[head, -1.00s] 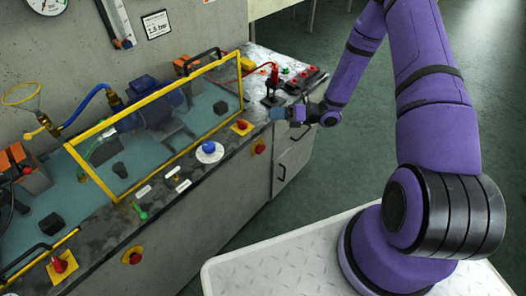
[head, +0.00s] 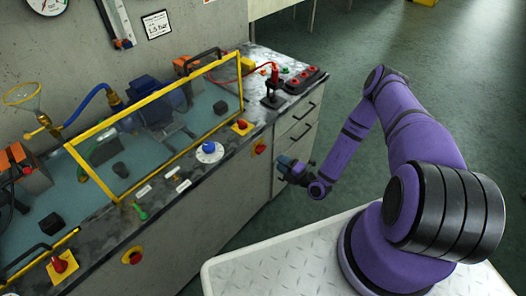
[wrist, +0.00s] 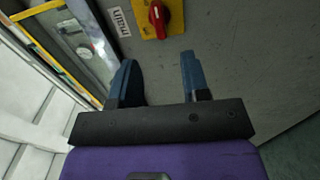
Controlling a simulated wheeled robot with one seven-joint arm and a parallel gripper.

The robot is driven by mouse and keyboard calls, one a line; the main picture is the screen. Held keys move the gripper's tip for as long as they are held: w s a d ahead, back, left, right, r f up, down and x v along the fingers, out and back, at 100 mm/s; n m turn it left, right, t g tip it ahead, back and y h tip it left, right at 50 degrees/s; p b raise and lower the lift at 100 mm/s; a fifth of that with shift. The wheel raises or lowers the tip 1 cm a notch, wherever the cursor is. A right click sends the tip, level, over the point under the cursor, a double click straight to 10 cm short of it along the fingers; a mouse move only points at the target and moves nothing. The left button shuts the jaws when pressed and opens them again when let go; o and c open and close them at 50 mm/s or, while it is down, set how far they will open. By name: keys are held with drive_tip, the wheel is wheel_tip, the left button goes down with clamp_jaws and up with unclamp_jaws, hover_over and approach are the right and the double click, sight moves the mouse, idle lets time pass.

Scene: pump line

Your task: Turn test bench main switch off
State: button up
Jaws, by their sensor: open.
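The main switch (wrist: 157,20) is a red rotary knob on a yellow plate, at the top of the wrist view. A white label reading "main" (wrist: 119,22) is beside it. In the head view the switch (head: 259,149) is small on the bench's front face, below the top edge. My gripper (head: 284,168) is in front of the bench, right of and below the switch. In the wrist view my gripper (wrist: 158,75) has its blue fingers apart, empty and clear of the knob.
Another red knob on yellow (head: 132,255) is on the front face at left. A blue knob on a white dial (head: 208,148) is on the top. A yellow-framed clear guard (head: 160,120) stands over the bench. Drawers (head: 300,125) are at right; the floor beyond is free.

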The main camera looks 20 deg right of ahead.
sight(261, 149)
drive_tip(key=x, duration=1)
drive_tip(key=shift+w, duration=0.1)
drive_tip(key=shift+c, duration=0.4)
drive_tip(key=c, duration=0.5)
